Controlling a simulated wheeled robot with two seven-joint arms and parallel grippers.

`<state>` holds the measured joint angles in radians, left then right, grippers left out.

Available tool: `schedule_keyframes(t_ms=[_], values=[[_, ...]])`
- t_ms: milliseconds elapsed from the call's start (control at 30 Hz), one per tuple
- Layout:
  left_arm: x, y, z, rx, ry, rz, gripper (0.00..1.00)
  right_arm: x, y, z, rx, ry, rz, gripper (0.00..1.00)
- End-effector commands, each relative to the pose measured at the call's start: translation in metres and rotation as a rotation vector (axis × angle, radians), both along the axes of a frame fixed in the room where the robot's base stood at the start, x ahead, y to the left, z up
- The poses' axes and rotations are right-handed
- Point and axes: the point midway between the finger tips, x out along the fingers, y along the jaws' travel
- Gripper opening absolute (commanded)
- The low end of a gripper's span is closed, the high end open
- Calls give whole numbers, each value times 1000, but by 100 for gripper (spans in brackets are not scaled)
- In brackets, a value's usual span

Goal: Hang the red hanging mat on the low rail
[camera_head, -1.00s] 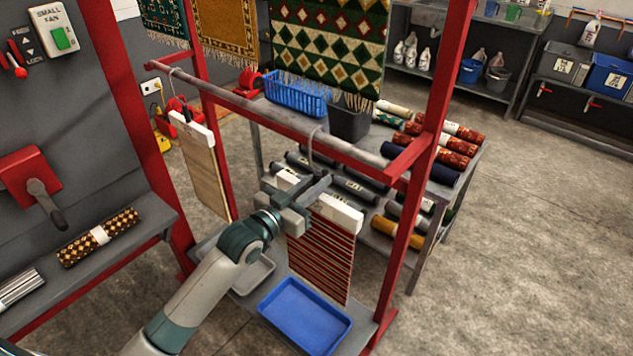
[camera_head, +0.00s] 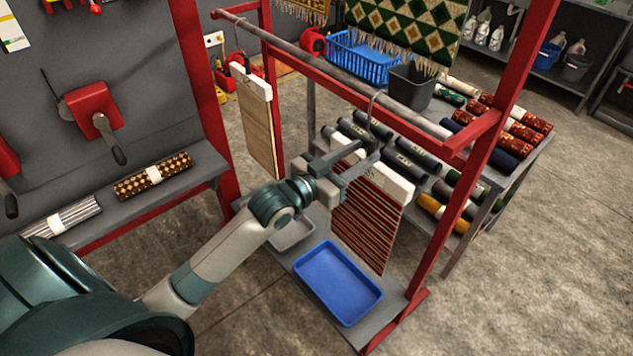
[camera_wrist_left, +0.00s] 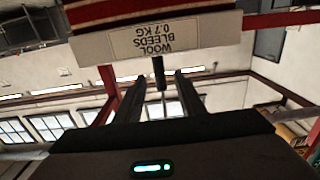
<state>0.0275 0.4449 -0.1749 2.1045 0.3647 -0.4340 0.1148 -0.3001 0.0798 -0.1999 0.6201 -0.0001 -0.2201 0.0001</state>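The red hanging mat (camera_head: 366,226), striped red and cream, hangs below its white header bar (camera_head: 398,184). Its thin grey hook reaches up to the low rail (camera_head: 300,56) and appears to lie over it. My left gripper (camera_head: 366,156) is at the hook's stem, just above the header. In the left wrist view, my left gripper (camera_wrist_left: 160,80) has its fingers apart, with the dark stem between them and gaps on both sides. The header's label (camera_wrist_left: 154,40) reads "WOOL BLEEDS 0.7 KG", upside down. My right gripper is not in view.
A tan mat (camera_head: 256,125) hangs on the same rail to the left. A red post (camera_head: 487,165) stands close to the right of the red mat. A blue tray (camera_head: 337,283) and a grey tray (camera_head: 290,233) sit below. Rolled rugs fill the table behind.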

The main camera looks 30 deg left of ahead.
Motion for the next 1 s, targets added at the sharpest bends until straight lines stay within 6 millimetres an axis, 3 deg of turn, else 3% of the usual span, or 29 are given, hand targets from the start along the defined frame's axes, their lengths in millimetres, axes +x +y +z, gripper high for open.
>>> schedule_keyframes(t_ms=[300, 600, 1000], values=[[-60, 22, -4, 2, 0, 0, 36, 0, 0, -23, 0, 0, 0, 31], [-106, 38, -2, 1, 0, 0, 36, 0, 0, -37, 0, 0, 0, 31], [-127, 46, 1, 0, -1, -1, 36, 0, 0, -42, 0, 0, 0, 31]])
